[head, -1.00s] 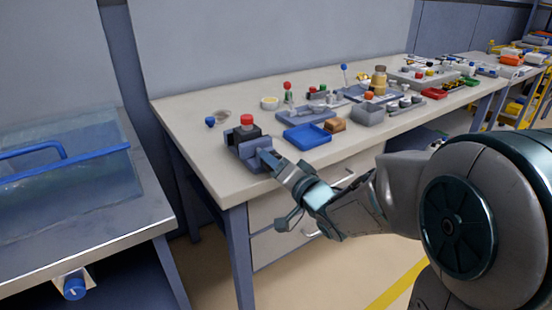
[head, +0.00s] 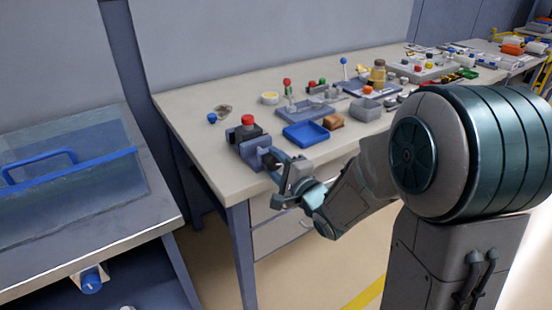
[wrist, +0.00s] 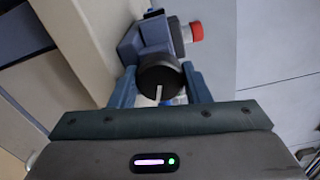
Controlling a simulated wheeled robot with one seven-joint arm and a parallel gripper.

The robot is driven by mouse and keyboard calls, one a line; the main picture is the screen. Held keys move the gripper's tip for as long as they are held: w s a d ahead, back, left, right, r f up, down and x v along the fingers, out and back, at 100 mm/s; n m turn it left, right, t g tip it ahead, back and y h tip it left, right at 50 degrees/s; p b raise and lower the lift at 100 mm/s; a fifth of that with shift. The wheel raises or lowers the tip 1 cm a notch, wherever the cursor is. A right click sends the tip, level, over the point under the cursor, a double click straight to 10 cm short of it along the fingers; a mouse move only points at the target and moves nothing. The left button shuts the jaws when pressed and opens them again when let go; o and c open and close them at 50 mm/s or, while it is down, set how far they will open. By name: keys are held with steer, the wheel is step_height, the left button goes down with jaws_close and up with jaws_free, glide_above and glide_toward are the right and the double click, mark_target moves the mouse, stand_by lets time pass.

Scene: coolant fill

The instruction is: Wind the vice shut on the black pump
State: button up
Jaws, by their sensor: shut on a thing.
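The blue-grey vice (head: 240,151) stands at the near left corner of the workbench. The black pump (head: 246,132) with its red cap (head: 248,119) sits upright between the vice jaws; I cannot tell whether both jaws touch it. In the wrist view the vice (wrist: 152,34) lies beyond a round black knob (wrist: 158,76) with a white line, and the red cap (wrist: 196,31) shows at its right. My gripper (wrist: 159,71) is shut on this knob, one finger on each side. In the head view my gripper (head: 276,168) is at the vice's front, and hides the knob.
A blue tray (head: 306,135), a brown block (head: 333,122) and a small blue-tipped part (head: 212,118) lie near the vice. Several fixtures and parts stand farther along the workbench (head: 205,165). A water tank (head: 70,190) is on another table at left.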

steer(key=shift+m+p, duration=0.3)
steer(key=shift+m, duration=0.3)
steer(key=o, duration=1)
steer(key=shift+s+f, duration=0.1)
